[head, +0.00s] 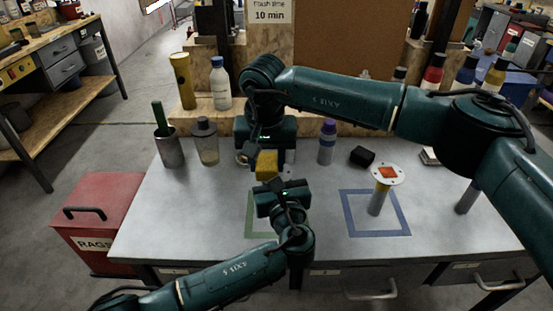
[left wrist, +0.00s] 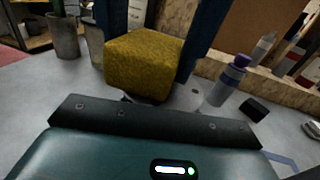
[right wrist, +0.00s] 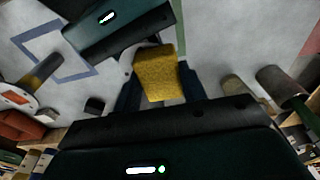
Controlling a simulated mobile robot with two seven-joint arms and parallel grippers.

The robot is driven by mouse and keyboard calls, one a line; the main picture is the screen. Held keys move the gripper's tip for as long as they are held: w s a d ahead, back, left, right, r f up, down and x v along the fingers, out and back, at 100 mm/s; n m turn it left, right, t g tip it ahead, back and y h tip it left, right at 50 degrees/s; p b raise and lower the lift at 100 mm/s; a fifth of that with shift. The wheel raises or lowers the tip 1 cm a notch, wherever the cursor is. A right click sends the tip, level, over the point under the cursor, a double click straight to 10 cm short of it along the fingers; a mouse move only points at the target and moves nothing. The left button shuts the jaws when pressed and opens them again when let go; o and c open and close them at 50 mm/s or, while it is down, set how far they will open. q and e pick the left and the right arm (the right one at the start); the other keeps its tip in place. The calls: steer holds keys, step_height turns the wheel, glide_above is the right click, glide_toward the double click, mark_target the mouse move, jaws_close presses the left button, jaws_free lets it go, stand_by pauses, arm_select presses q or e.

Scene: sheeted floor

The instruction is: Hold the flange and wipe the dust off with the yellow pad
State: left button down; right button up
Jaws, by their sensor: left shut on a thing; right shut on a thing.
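The yellow pad (head: 266,166) is held by my right gripper (head: 266,150), whose blue fingers flank it in the right wrist view (right wrist: 158,75). A pale disc with small holes, which looks like the flange (left wrist: 182,97), is held at my left gripper (head: 281,184). The pad is right over or against the flange and covers much of it; contact cannot be told. The flange's edge also shows in the right wrist view (right wrist: 128,58). Dust on it cannot be made out. The left gripper's fingers are mostly hidden.
A white disc with an orange square (head: 387,172) tops a post inside a blue outline (head: 375,233). A purple-capped bottle (head: 327,146), black block (head: 362,156), metal cup (head: 169,152) and glass jar (head: 205,145) stand behind. The table's front left is clear.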

arm_select(q)
steer(key=shift+d, duration=0.15)
arm_select(e)
steer(key=shift+s+a+f, duration=0.1)
steer(key=shift+a+f, duration=0.05)
steer(key=shift+a, duration=0.05)
steer(key=shift+r, duration=3.1)
steer(key=shift+r, duration=0.1)
steer(key=shift+r, duration=1.4)
arm_select(q)
steer(key=c, duration=1)
jaws_free()
